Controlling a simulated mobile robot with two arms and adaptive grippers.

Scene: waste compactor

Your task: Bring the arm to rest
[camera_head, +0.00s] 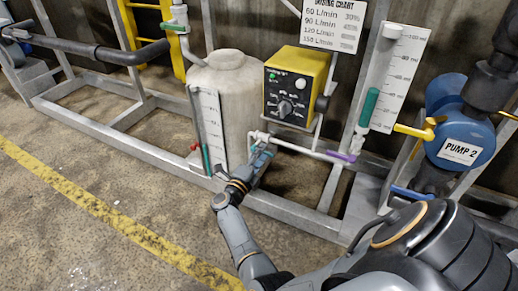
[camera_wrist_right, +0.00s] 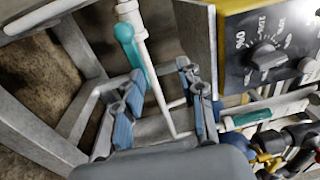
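My right gripper (camera_head: 262,152) is low in front of the yellow control box, beside the grey tank and the white pipe. In the right wrist view the gripper (camera_wrist_right: 160,80) shows its two blue-padded fingers spread apart, with nothing clasped. A teal handle (camera_wrist_right: 131,48) on a white pipe shows between and beyond the fingers, nearer the left one. I cannot tell whether it touches that finger. My right arm reaches in from the lower right of the head view. My left gripper is not in view.
A grey tank (camera_head: 226,92) and yellow control box (camera_head: 296,84) stand behind the gripper. A purple handle (camera_head: 341,156) is to the right, with blue Pump 2 (camera_head: 461,139) farther right. A metal frame rail (camera_head: 120,150) runs along the front. Floor at left is clear.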

